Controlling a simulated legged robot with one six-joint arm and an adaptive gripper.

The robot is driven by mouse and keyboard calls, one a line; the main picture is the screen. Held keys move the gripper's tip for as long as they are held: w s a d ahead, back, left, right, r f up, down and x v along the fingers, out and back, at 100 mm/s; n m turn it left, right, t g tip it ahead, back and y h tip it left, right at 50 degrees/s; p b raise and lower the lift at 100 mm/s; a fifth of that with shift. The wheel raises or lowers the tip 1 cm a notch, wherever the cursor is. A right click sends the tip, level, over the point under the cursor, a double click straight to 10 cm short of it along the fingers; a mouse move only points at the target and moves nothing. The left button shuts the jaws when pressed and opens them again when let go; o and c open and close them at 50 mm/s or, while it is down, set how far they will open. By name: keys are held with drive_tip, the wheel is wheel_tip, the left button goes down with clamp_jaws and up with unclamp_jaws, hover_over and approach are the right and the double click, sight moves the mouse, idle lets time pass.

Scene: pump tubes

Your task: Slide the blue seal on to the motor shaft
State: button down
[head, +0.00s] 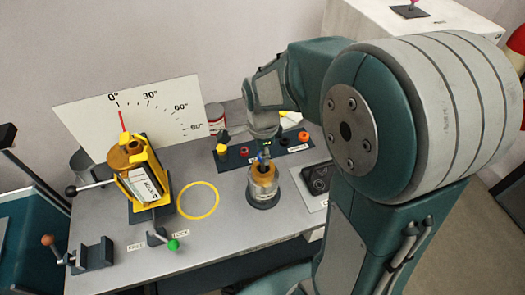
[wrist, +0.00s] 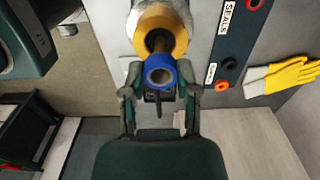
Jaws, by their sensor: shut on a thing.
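The blue seal (wrist: 159,61) is a short ring held between the two fingertips of my gripper (wrist: 160,75) in the wrist view. The motor (wrist: 160,22) has an orange-yellow top with a dark shaft (wrist: 158,40) at its centre. The seal overlaps the near edge of the motor top in that view; whether it touches the shaft I cannot tell. In the head view the motor (head: 263,190) stands upright on the bench, with my gripper (head: 263,148) just above it. The seal shows there only as a small blue patch (head: 261,158).
A dark seal rack (head: 235,157) with orange and black rings lies behind the motor. Yellow gloves (wrist: 285,76) lie beside it. A yellow tilted fixture (head: 136,175) with a dial board (head: 150,110) stands at left. A yellow circle (head: 198,216) marks clear bench.

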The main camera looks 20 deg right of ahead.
drive_tip(key=shift+f, duration=0.8)
drive_tip(key=shift+c, duration=1.4)
unclamp_jaws()
wheel_tip(320, 180, up, 12)
drive_tip(key=shift+f, duration=0.1)
drive_tip(key=s+r+n+t, duration=0.3)
drive_tip(key=s+n+t, duration=0.2)
drive_tip(key=s+n, duration=0.9)
drive_tip(key=n, duration=0.4)
drive_tip(key=shift+r+t, duration=0.3)
drive_tip(key=shift+r, duration=0.05)
